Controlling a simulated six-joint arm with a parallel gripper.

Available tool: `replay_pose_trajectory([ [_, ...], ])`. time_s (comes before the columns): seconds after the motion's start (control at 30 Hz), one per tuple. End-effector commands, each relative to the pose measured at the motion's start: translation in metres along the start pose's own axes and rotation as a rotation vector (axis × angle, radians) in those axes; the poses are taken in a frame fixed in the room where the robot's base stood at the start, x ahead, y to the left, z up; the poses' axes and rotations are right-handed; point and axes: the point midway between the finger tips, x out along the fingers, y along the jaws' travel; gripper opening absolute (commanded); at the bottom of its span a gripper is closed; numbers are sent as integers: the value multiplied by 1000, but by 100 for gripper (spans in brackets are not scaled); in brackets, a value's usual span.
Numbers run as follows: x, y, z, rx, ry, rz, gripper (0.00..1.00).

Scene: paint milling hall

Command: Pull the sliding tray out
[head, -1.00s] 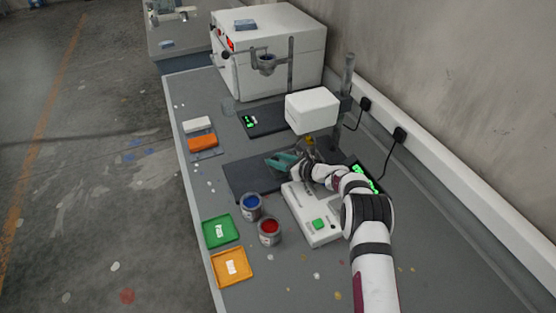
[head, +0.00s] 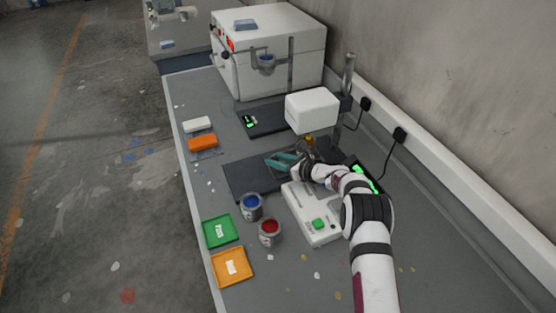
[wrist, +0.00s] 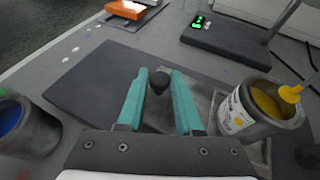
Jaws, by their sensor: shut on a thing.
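My gripper (head: 270,160) has teal fingers and reaches in over the dark mat beside the white mixer (head: 312,212). In the wrist view its fingertips (wrist: 159,76) are on either side of a small black knob (wrist: 158,83), shut on it. The sliding tray (wrist: 204,101) shows as a greyish metal surface behind and to the right of the knob, partly hidden by the right finger. An open can of yellow paint (wrist: 248,118) stands at the tray, right of my gripper, with a yellow-coated stirrer tip at its rim.
The dark mat (wrist: 90,85) left of the knob is clear. Green (head: 220,231) and orange (head: 232,268) trays lie near the front.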

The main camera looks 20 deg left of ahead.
Motion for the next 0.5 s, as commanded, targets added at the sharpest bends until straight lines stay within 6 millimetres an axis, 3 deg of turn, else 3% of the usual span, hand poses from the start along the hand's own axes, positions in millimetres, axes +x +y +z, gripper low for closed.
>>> replay_pose_trajectory([
  [0.5, 2, 5, 1, 3, 0, 3, 0],
])
